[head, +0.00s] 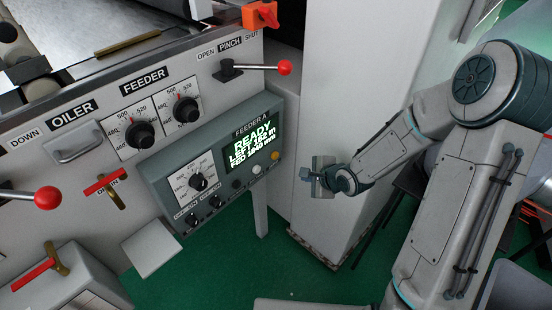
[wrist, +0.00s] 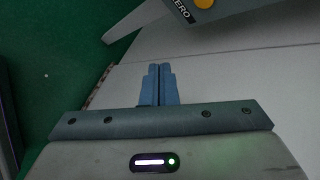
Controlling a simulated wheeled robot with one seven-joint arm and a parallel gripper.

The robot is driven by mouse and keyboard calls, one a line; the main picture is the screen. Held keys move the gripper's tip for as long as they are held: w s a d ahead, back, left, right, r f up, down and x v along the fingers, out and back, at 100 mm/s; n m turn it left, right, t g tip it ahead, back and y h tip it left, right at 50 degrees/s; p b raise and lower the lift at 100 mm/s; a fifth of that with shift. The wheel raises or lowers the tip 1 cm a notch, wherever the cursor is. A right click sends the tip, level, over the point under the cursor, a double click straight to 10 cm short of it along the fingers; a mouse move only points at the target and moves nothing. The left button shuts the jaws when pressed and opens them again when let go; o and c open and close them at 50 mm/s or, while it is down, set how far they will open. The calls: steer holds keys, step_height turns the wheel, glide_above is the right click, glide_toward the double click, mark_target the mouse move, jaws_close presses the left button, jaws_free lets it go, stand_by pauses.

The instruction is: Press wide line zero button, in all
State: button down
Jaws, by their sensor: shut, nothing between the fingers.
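The grey FEEDER A control box (head: 160,185) is on the machine front in the head view. Its green-lit screen (head: 252,145) reads READY with smaller lines below. An orange button (head: 275,156) is below the screen's right end, beside a white button (head: 257,169) and a dark one (head: 236,184). In the wrist view the yellow-orange button (wrist: 203,3) is at the top edge, beside a partly cut-off label ending in "ERO". My gripper (head: 318,177) is to the right of the box, apart from it. Its blue fingers (wrist: 160,70) are shut and empty.
The red-ball PINCH lever (head: 284,68) sticks out above the box. A pale column (head: 345,80) stands behind my gripper. Green floor (head: 220,270) is open below.

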mark_target(275, 156)
steer(key=w+a+b, duration=0.3)
steer(key=w+a, duration=0.2)
steer(key=a, duration=0.2)
steer(key=shift+w+b, duration=0.25)
steer(key=shift+b, duration=0.15)
stand_by(2.1)
steer(key=shift+w+a, duration=0.25)
steer(key=shift+a, duration=0.05)
steer(key=shift+w+a, duration=0.25)
steer(key=shift+a, duration=0.05)
stand_by(0.7)
steer(key=shift+s+d, duration=0.1)
stand_by(0.3)
steer(key=shift+s+d+p, duration=0.45)
steer(key=shift+d+p, duration=0.1)
steer(key=shift+p, duration=0.05)
